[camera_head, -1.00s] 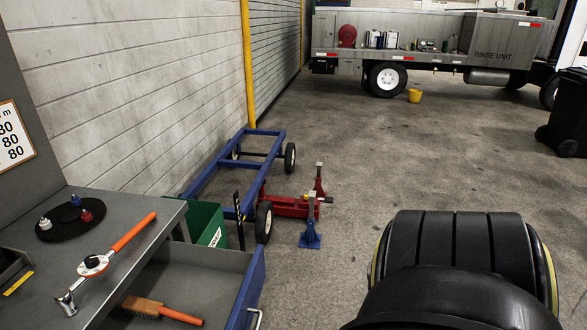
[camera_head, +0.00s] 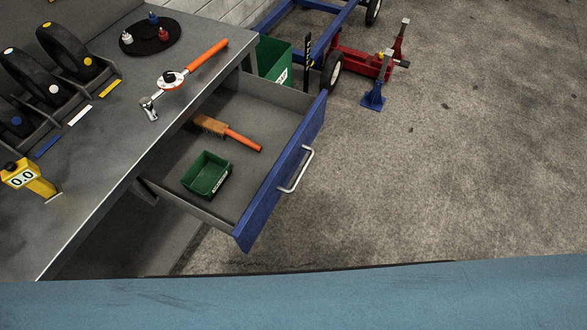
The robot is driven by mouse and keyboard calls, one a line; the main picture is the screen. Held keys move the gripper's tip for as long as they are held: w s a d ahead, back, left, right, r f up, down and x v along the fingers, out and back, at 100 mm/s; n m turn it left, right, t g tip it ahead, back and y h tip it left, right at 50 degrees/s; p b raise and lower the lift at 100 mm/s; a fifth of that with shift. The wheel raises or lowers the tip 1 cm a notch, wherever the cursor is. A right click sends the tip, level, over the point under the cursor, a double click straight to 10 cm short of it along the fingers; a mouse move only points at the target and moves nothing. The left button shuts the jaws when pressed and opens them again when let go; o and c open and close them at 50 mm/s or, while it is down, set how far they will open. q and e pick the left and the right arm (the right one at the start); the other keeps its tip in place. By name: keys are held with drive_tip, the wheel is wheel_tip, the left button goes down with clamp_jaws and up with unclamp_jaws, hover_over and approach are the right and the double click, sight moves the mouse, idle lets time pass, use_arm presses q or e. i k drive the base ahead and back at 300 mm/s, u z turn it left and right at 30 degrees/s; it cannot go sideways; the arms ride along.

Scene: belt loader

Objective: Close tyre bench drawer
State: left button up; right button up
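The tyre bench drawer (camera_head: 283,187) is pulled out from under the grey bench top (camera_head: 118,150). It has a blue front with a silver bar handle (camera_head: 297,170) facing right. Inside it lie a brush with an orange handle (camera_head: 228,133) and a small green bin (camera_head: 206,174). Neither of my grippers is in the head view, and nothing touches the drawer or its handle.
A torque wrench (camera_head: 190,73) and a round dark tray (camera_head: 150,35) lie on the bench. Floor right of the drawer is clear. A blue surface (camera_head: 300,295) crosses the bottom.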

sight(284, 120)
drive_tip(key=z, duration=0.7)
drive_tip(key=k, duration=0.9)
drive_tip(key=u, duration=0.9)
drive_tip(key=i, duration=0.5)
drive_tip(key=z, duration=0.05)
